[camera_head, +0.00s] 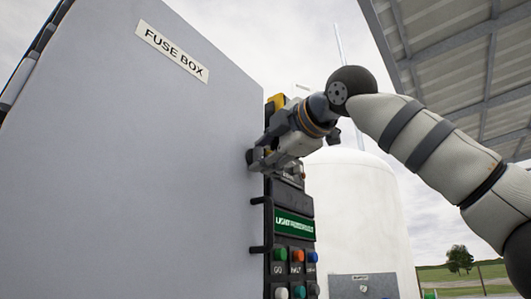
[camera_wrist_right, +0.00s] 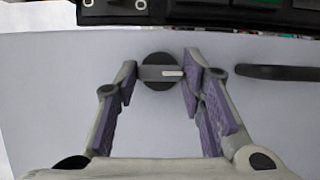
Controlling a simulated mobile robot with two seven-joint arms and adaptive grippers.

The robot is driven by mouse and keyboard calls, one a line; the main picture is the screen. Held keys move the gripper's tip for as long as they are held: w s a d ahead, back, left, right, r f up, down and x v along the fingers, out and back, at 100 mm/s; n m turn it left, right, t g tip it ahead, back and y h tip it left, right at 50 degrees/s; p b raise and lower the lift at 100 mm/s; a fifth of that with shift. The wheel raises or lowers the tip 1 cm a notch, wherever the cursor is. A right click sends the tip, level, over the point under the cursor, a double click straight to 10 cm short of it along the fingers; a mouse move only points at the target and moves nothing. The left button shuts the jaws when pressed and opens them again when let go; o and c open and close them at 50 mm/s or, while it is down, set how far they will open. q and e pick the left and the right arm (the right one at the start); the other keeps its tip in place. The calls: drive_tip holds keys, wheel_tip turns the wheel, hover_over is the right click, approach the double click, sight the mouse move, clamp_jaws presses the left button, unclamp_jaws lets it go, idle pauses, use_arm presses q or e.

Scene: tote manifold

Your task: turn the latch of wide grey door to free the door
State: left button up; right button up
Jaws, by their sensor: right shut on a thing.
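The wide grey door (camera_head: 130,160) labelled "FUSE BOX" fills the left of the head view; its pale face also fills much of the right wrist view (camera_wrist_right: 60,80). The latch (camera_wrist_right: 158,84) is a round black disc with a grey bar across it and a white mark on the bar's right half. The bar lies about level in the right wrist view. My right gripper (camera_wrist_right: 160,72) is shut on the latch, with a finger at each end of the bar. In the head view my right gripper (camera_head: 262,158) is at the door's right edge and the latch is hidden. My left gripper is out of view.
A black control panel (camera_head: 268,235) with coloured buttons stands right of the door edge. A dark handle (camera_wrist_right: 275,72) lies right of the latch in the right wrist view. A white tank (camera_head: 355,205) and a metal roof (camera_head: 460,60) are behind my right arm.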

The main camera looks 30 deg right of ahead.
idle(0.6)
drive_tip(key=o, duration=1.1)
drive_tip(key=shift+o, duration=0.2)
drive_tip(key=shift+s, duration=0.1)
drive_tip(key=s, duration=1.1)
drive_tip(key=shift+s, duration=0.4)
